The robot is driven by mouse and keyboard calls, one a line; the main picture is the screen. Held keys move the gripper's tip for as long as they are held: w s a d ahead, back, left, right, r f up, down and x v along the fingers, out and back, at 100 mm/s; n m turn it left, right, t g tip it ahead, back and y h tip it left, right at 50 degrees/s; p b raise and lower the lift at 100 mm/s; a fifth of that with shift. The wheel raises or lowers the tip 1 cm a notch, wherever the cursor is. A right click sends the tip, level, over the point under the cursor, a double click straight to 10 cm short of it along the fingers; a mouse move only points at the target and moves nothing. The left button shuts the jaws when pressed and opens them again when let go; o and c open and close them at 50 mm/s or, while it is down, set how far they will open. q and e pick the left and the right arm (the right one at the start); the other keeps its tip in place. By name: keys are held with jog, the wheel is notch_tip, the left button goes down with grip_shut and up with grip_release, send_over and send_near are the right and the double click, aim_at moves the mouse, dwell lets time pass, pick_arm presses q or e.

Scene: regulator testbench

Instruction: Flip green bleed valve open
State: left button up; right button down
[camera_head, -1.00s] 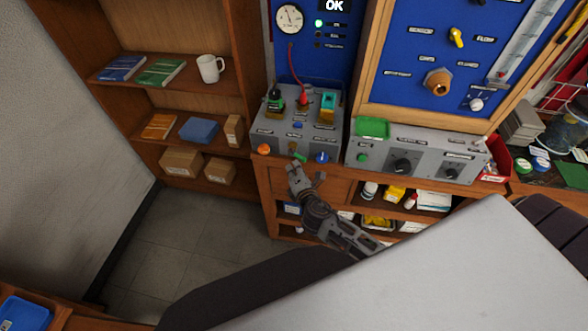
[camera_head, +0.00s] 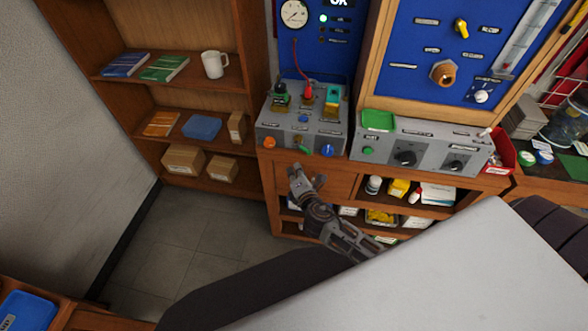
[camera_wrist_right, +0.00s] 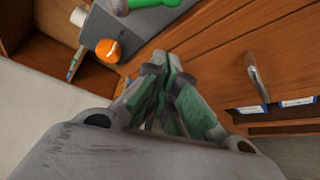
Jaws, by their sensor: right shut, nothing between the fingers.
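The green bleed valve (camera_head: 303,150) is a small green lever on the front of the grey bench box (camera_head: 318,138), between an orange knob (camera_head: 269,142) and a blue knob (camera_head: 327,151). Part of its green handle shows at the top edge of the right wrist view (camera_wrist_right: 145,4). My right gripper (camera_head: 297,171) is just below the box, in front of the wooden cabinet, apart from the lever. Its fingers (camera_wrist_right: 168,66) are closed together and empty in the right wrist view. My left gripper is not in view.
A wooden drawer with a metal handle (camera_wrist_right: 253,73) lies close beyond the fingers. Green, red and teal fittings stand on top of the box. A second grey control box (camera_head: 420,147) stands to the right. Open floor (camera_head: 190,230) lies to the left.

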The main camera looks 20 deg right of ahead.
jog(key=s+a+r, duration=0.2)
jog(key=s+r, duration=0.1)
jog(key=s, duration=0.3)
jog(key=shift+s, duration=0.15)
jog(key=shift+m, duration=0.3)
dwell(0.6)
